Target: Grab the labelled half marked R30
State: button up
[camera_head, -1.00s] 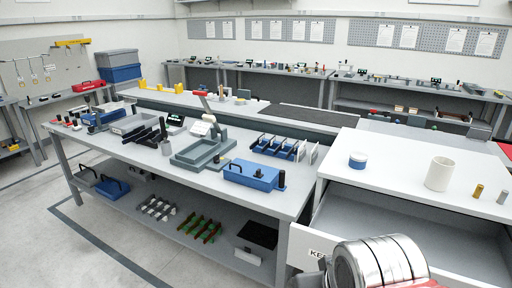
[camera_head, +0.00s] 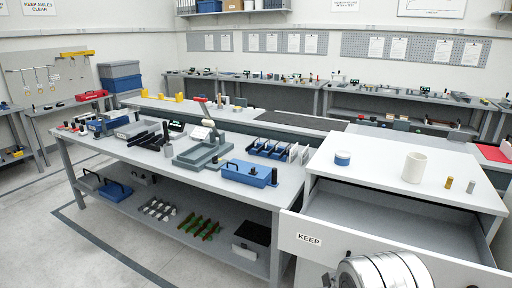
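No marking R30 can be read on anything in the head view, so I cannot tell which thing is the labelled half. Several small parts lie on the near workbench (camera_head: 110,150) and on its lower shelf (camera_head: 213,242), too small to identify. My gripper is not in view. Only a silver, rounded link of my arm shows at the bottom right, in front of the open drawer.
An open drawer (camera_head: 375,245) labelled KEEP juts from the white cabinet (camera_head: 340,178) at right. On the cabinet stand a white cup (camera_head: 414,167), a blue-and-white roll (camera_head: 342,158) and two small cylinders. A blue case (camera_head: 248,173) sits on the workbench. Floor is clear at lower left.

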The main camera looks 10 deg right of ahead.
aim_at(254, 145)
jog(key=u, duration=0.65)
jog(key=i, duration=1.1)
jog(key=u, duration=0.7)
jog(key=i, duration=1.5)
jog(key=z, duration=0.65)
jog(key=i, duration=0.65)
jog(key=z, duration=0.65)
jog(key=i, duration=0.4)
jog(key=z, duration=0.25)
